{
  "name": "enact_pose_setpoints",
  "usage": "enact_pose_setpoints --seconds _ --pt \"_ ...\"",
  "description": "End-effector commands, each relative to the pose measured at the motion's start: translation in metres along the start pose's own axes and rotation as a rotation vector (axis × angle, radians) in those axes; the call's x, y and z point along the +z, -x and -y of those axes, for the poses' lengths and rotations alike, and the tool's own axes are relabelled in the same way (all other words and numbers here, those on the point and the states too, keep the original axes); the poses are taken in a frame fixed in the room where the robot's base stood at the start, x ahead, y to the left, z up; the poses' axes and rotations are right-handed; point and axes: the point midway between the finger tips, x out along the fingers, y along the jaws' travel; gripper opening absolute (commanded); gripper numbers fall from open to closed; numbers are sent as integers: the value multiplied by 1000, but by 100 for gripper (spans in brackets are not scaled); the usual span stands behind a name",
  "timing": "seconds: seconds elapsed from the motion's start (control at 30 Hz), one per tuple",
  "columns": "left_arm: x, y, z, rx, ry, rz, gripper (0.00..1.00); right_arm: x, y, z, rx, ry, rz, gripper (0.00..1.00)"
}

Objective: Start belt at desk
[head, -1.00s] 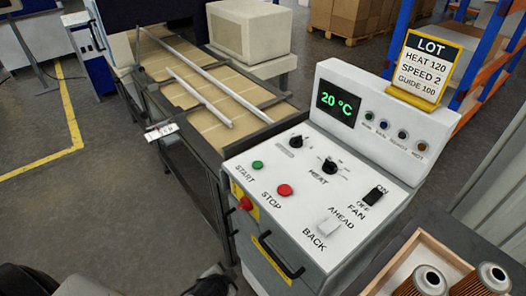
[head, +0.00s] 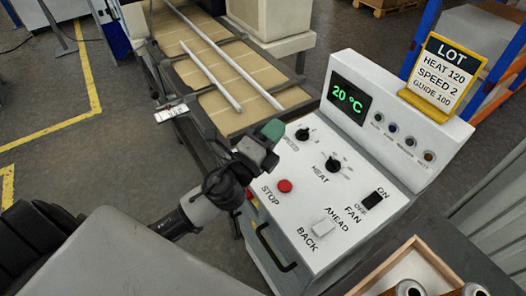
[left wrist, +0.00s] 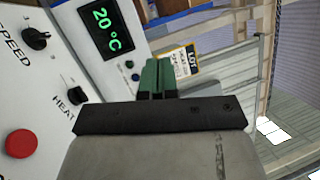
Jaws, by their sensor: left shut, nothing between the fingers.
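The control desk (head: 330,215) stands at the centre right, its white sloped top facing me. My left gripper (head: 272,131), with green fingertips, is shut and empty over the desk's left edge. It covers the place of the START button, which is hidden. In the left wrist view the shut fingertips (left wrist: 157,72) point away over the panel. The red STOP button (head: 285,186) is just below the gripper. The belt (head: 218,90) runs behind the desk between dark rails. My right gripper is not in view.
The display (head: 350,99) reads 20 °C. The HEAT knob (head: 333,164), FAN switch (head: 373,200) and AHEAD/BACK switch (head: 323,228) are on the desk. A LOT card (head: 440,78) stands on top. A wooden box (head: 437,258) with cartridges is at lower right.

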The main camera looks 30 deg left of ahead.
Motion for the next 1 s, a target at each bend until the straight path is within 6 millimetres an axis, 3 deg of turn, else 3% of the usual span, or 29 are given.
enact_pose_setpoints --seconds 0.03,0.13,0.23,0.33,0.47,0.63,0.8,1.0 --pt "-10 -9 10 -61 -147 -103 0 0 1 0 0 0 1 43" --pt "-33 -18 18 -155 -442 -306 0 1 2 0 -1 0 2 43" --pt "-49 -20 10 -211 -745 -503 0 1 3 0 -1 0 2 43" --pt "-52 -21 -9 -225 -1044 -690 0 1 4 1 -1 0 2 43" --pt "-32 -21 -42 -175 -1416 -915 0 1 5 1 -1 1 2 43" --pt "17 -22 -75 -29 -1788 -1134 0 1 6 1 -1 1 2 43" --pt "53 -22 -87 90 -1965 -1242 0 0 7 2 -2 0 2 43" --pt "66 -22 -90 137 -2022 -1277 0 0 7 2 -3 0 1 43"
